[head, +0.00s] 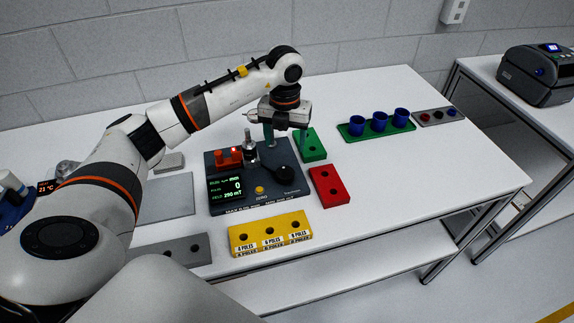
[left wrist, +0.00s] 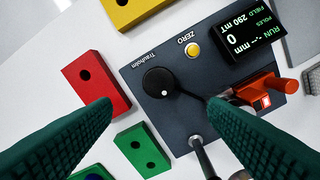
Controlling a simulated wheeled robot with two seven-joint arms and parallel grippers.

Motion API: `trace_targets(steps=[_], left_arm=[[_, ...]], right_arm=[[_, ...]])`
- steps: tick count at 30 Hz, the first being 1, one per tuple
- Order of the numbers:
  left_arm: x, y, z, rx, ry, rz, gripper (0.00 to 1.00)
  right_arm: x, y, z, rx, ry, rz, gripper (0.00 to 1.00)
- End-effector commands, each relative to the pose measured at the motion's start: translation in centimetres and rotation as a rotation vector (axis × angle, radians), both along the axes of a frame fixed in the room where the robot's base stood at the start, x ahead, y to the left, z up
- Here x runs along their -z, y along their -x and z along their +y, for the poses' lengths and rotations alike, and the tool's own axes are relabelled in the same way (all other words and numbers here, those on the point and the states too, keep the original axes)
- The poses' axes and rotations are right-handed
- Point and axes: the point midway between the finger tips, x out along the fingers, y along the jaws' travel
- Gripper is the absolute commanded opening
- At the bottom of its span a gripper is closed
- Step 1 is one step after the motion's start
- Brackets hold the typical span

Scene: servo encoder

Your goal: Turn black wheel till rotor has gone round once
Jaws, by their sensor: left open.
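The black wheel (head: 285,174) sits at the right of a dark grey device (head: 222,208). In the left wrist view the wheel (left wrist: 159,82) shows a small white dot, and a dark strip, arm or shadow, runs from it towards the right finger. My left gripper (head: 287,140) is open, pointing down above the device. Its green fingers (left wrist: 160,106) appear apart on either side of the wheel, holding nothing. A metallic upright part (head: 250,150), perhaps the rotor, stands behind the wheel. The screen (head: 226,187) reads 0 poles and field 290 mT.
A red block (head: 329,186) and a green block (head: 309,146) lie close right of the device. A yellow pole-labelled block (head: 270,233) lies in front. Blue cups (head: 379,121) stand on a green tray farther right.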

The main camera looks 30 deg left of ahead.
Motion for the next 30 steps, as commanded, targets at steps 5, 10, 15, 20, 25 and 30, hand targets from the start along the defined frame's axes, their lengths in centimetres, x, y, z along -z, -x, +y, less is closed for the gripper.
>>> trace_targets(steps=[5,10,15,20,25,30], left_arm=[[3.3,0.2,-0.1,0.002,0.001,0.007,0.68],[6.7,0.1,-0.1,0.003,0.004,0.005,0.68],[9.2,0.1,-0.2,0.004,0.004,0.003,0.68],[10.4,0.1,-0.1,0.004,0.005,0.001,0.68],[10.7,0.0,-0.2,0.005,0.004,0.000,0.68],[10.7,0.0,-0.2,0.005,0.005,-0.001,0.62]], right_arm=[[-1.4,0.3,0.0,0.000,0.000,0.004,0.36],[-2.5,0.3,0.0,0.000,0.000,0.004,0.36],[-3.1,0.3,0.0,0.000,0.000,0.004,0.36],[-3.3,0.3,0.0,0.000,0.000,0.004,0.36],[-3.3,0.2,0.0,0.000,0.000,0.003,0.36],[-3.3,0.1,0.0,0.000,0.000,0.002,0.36]])
